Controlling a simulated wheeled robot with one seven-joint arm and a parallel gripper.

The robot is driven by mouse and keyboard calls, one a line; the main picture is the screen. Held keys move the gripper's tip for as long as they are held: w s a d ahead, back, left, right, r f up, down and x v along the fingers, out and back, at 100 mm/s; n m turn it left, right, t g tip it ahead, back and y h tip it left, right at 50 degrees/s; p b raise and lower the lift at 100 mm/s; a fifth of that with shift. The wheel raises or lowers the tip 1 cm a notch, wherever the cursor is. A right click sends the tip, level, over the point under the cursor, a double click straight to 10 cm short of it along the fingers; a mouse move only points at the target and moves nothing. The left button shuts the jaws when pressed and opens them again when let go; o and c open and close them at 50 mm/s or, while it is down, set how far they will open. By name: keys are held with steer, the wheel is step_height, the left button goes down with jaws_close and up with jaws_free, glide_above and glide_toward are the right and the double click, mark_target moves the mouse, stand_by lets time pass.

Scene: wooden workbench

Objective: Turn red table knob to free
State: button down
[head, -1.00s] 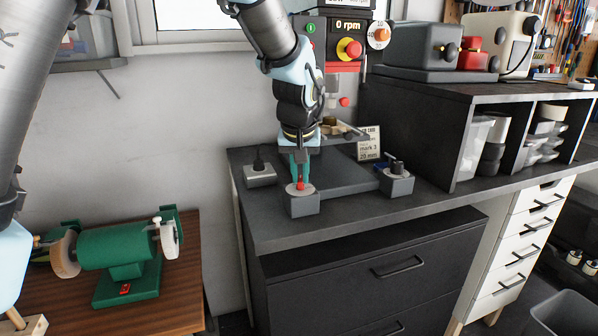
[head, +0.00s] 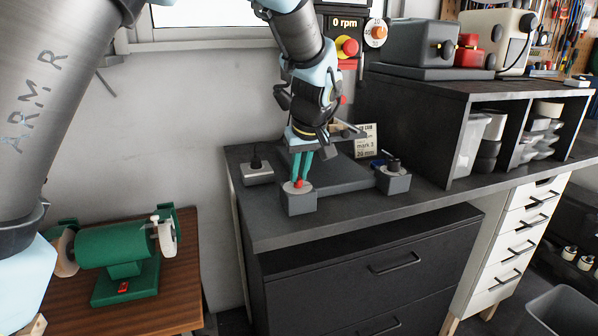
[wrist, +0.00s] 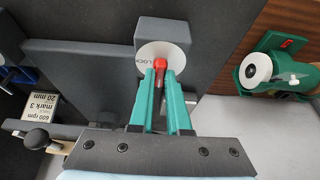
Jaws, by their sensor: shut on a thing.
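The red table knob (wrist: 161,65) sits on a white round dial plate (wrist: 180,51) on top of a small grey block (wrist: 148,27). Lettering that seems to read LOCK shows on the plate beside the knob; no other label is readable. In the head view the block (head: 298,205) stands at the workbench's front left, with the red knob (head: 298,184) on top. My gripper (wrist: 160,78) has green fingers on both sides of the knob and is shut on it. In the head view my gripper (head: 299,178) reaches down from above, tilted. The fingers partly hide the knob.
A machine table lies behind. A sign (head: 366,141) stands at the back. A green grinder (head: 122,250) is on the brown table.

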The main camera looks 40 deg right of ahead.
steer(key=c, duration=0.9)
jaws_free()
steer(key=b+v, duration=0.2)
steer(key=v, duration=0.8)
steer(key=shift+s+r, duration=0.15)
steer(key=shift+r, duration=0.25)
